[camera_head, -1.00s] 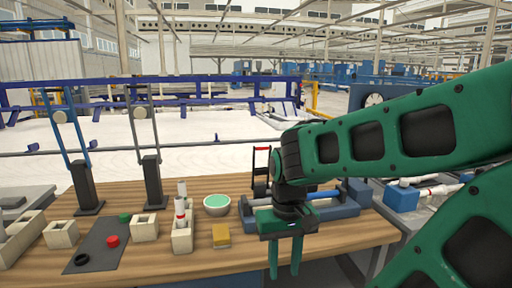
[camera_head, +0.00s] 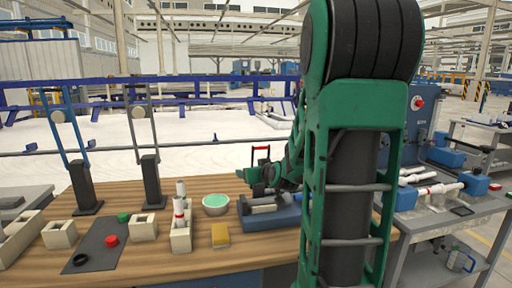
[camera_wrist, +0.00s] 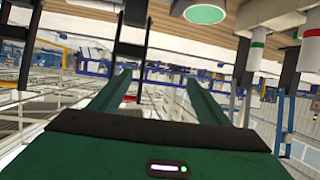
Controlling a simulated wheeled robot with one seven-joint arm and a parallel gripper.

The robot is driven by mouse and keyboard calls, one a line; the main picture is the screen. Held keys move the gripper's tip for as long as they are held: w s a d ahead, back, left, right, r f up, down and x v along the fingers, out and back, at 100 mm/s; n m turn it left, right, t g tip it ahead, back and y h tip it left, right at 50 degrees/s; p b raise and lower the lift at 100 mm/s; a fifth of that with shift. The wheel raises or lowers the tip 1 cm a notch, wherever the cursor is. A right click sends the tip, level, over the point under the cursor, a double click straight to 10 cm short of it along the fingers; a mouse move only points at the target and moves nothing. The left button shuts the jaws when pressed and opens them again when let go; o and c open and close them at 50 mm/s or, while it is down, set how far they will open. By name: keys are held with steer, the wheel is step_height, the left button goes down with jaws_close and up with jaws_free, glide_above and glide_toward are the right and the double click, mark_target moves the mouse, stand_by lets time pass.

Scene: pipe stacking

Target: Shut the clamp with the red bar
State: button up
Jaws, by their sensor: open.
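The red bar (camera_head: 261,148) tops the black upright lever of the clamp, at the back of a blue-grey base (camera_head: 284,220) on the table's right part. The lever stands upright. My gripper (camera_head: 241,173) is low over the clamp's left side, its fingers pointing left, just below the red bar in the head view. The two green fingers are spread with nothing between them in the wrist view (camera_wrist: 158,92). The wrist picture is upside down. My wrist hides the lower lever. I cannot tell whether the gripper touches the clamp.
Two black posts (camera_head: 151,182) rise further left. My arm covers the table's right end.

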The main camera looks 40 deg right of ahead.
steer(key=w+d+r+m+t+h, duration=0.1)
steer(key=d+r+m+t+h, duration=0.15)
steer(key=d+r+h, duration=0.35)
steer(key=w+d+y, duration=0.2)
steer(key=w+d, duration=0.4)
steer(key=w, duration=0.3)
steer(key=shift+d+f+n, duration=0.25)
steer(key=shift+f+n, duration=0.1)
steer(key=shift+f, duration=0.05)
steer(key=c, duration=1.3)
steer(key=shift+c, duration=0.2)
steer(key=shift+s+a, duration=0.1)
